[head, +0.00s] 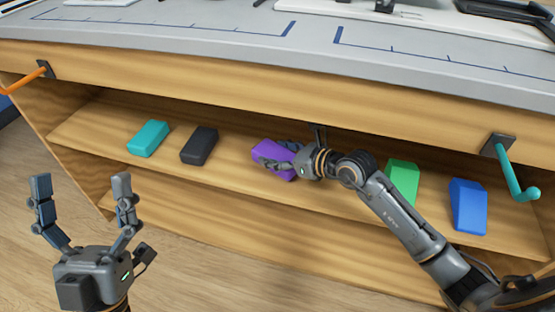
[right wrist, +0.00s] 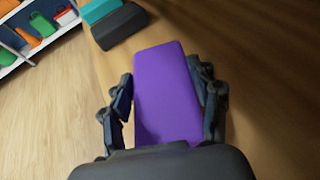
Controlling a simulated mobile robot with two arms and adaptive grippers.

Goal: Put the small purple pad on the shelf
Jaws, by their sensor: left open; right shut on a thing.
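The small purple pad (head: 272,152) is at the wooden shelf (head: 232,177) under the grey-topped bench in the head view. My right gripper (head: 277,158) is shut on it, with one finger on each side. In the right wrist view the purple pad (right wrist: 165,92) lies lengthwise between the fingers of my right gripper (right wrist: 163,105). I cannot tell whether the pad touches the shelf board. My left gripper (head: 82,190) is open and empty, in front of the shelf at the lower left.
A teal pad (head: 149,138) and a black pad (head: 199,146) lie on the shelf to the left. A green pad (head: 402,182) and a blue pad (head: 468,205) lie to the right. An orange hook (head: 22,82) and a teal hook (head: 515,175) stick out from the bench front.

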